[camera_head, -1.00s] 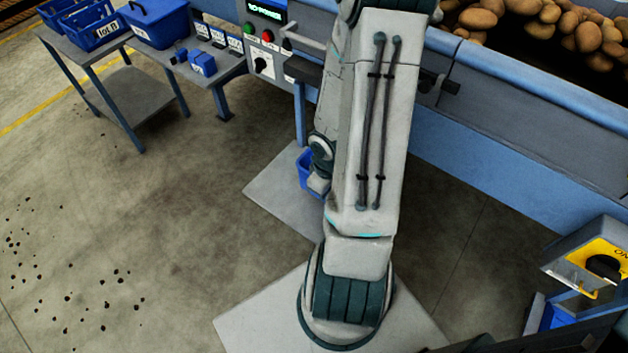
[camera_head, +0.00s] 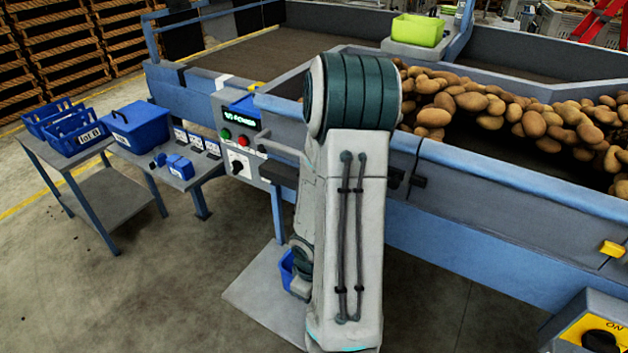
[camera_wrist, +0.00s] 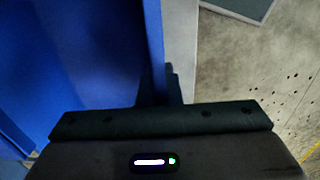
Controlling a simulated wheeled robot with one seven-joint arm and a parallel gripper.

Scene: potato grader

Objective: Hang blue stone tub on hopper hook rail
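The blue stone tub (camera_head: 287,271) shows in the head view low beside the hopper, mostly hidden behind my arm. In the wrist view the tub's blue wall (camera_wrist: 90,55) fills the left side, close to the camera. My gripper (camera_wrist: 160,84) is at the tub's upright-looking edge, its dark fingers close together there, apparently shut on the wall. In the head view the fingers are hidden. Dark fittings (camera_head: 418,181) project from the hopper's side just right of my arm; whether they are the hook rail I cannot tell, as my arm covers part of that side.
The hopper (camera_head: 500,195) holds potatoes (camera_head: 470,102). A control panel (camera_head: 238,140) and a grey ledge (camera_head: 279,172) lie left of my arm. Blue crates (camera_head: 78,132) and a lidded box (camera_head: 138,126) stand on side tables. A yellow switch box (camera_head: 590,330) is at lower right.

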